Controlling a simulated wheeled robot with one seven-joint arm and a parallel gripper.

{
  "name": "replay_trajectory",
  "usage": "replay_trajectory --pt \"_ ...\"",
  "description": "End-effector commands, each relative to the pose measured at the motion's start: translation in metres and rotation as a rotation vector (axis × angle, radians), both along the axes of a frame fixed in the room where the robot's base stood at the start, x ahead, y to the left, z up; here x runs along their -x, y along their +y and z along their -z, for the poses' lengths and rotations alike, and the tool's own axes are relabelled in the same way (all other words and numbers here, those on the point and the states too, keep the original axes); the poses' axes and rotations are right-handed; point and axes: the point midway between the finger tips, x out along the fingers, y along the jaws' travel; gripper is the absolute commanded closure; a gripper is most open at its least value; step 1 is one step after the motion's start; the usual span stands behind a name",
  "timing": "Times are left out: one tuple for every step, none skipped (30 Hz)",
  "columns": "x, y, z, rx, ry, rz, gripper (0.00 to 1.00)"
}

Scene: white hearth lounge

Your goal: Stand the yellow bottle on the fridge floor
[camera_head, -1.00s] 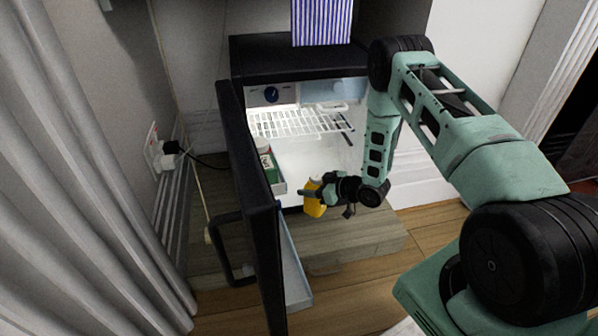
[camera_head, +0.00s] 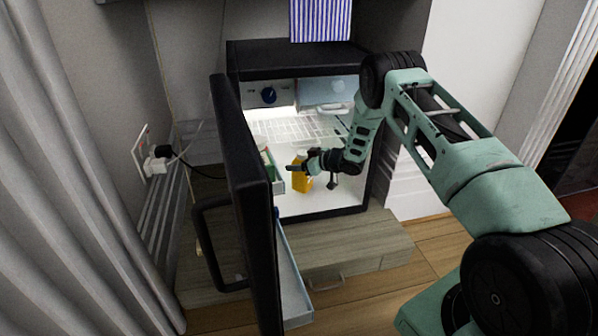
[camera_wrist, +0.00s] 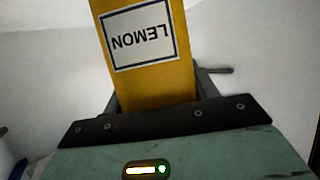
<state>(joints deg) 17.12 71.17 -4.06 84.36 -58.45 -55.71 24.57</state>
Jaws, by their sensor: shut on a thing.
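The yellow bottle (camera_head: 302,176) is in my gripper (camera_head: 301,168), inside the open front of the small black fridge (camera_head: 300,60). In the wrist view the yellow bottle (camera_wrist: 150,75) fills the space between the fingers, and its white label reads LEMON, upside down in the picture. My gripper (camera_wrist: 155,95) is shut on it. In the head view the bottle looks close to upright over the white fridge floor (camera_head: 325,200). I cannot tell whether its base touches the floor.
The fridge door (camera_head: 243,200) stands open at the left, with a green item (camera_head: 267,165) in its shelf. A wire rack (camera_head: 295,130) is inside the fridge, above and behind the bottle. The floor right of the bottle looks clear.

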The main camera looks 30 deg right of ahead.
Motion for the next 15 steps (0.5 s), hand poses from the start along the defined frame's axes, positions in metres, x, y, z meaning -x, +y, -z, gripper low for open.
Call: replay_trajectory --pt "0.0009 0.0004 0.0092 -0.001 0.002 0.0 0.78" --pt "0.001 0.0003 0.0101 -0.001 0.002 -0.001 0.78" --pt "0.001 0.0003 0.0104 -0.001 0.002 -0.001 0.78" --pt "0.001 0.0002 0.0102 -0.001 0.001 -0.001 0.78" --pt "0.0009 0.0003 0.0098 -0.001 0.001 -0.001 0.78" --pt "0.0009 0.0004 0.0092 -0.001 0.001 -0.001 0.78" --pt "0.001 0.0003 0.0089 -0.001 0.001 -0.001 0.78" --pt "0.001 0.0003 0.0087 -0.001 0.001 -0.001 0.78" --pt "0.0011 0.0003 0.0086 -0.001 0.001 -0.001 0.78" --pt "0.0012 0.0004 0.0086 -0.001 0.001 -0.001 0.78" --pt "0.0012 0.0003 0.0087 -0.001 0.001 -0.001 0.78" --pt "0.0012 0.0003 0.0091 -0.001 0.001 -0.001 0.78" --pt "0.0013 0.0004 0.01 -0.002 0.001 0.0 0.78" --pt "0.0014 0.0003 0.0109 -0.001 0.002 0.0 0.78" --pt "0.0015 0.0004 0.0124 -0.001 0.002 0.0 0.78"
